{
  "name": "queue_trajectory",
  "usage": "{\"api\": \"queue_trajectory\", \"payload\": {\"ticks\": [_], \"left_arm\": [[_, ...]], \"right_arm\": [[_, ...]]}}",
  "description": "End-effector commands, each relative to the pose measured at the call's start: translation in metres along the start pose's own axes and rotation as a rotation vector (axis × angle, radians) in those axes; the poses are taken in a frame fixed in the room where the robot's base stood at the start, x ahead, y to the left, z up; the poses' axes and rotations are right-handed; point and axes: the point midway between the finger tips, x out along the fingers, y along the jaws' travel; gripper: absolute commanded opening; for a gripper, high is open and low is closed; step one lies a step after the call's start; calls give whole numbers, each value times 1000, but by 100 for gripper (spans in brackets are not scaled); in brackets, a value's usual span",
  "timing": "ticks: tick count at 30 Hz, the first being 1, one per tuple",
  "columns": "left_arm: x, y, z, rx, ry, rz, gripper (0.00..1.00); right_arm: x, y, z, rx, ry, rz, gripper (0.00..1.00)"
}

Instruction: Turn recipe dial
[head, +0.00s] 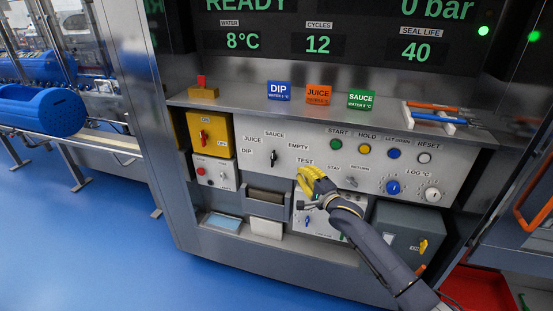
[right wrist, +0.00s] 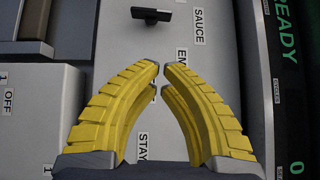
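The recipe dial (head: 273,157) is a small dark bar knob on the grey panel, ringed by the labels JUICE, SAUCE, DIP, EMPTY and TEST. Its bar stands roughly upright, in line with SAUCE. In the right wrist view the dial (right wrist: 151,14) is at the top, beyond my fingertips and apart from them. My right gripper (head: 304,178) has yellow segmented fingers and is in front of the panel, right of and below the dial. In the right wrist view its fingertips (right wrist: 161,68) nearly meet, with nothing between them. My left gripper is out of view.
Buttons (head: 364,149) and LOG knobs (head: 393,187) are right of the dial. A yellow switch box (head: 210,134) and a grey box with a red button (head: 213,172) are left of it. A ledge above holds the DIP (head: 279,91), JUICE and SAUCE signs.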

Motion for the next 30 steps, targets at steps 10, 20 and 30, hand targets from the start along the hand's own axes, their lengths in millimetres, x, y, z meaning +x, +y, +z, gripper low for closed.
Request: {"api": "queue_trajectory", "payload": {"ticks": [10,20,30], "left_arm": [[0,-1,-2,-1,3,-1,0],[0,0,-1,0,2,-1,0],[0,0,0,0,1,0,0]], "right_arm": [[54,-1,0,-2,1,1,0],[93,0,7,-1,0,0,0],[112,0,26,-2,1,1,0]]}}
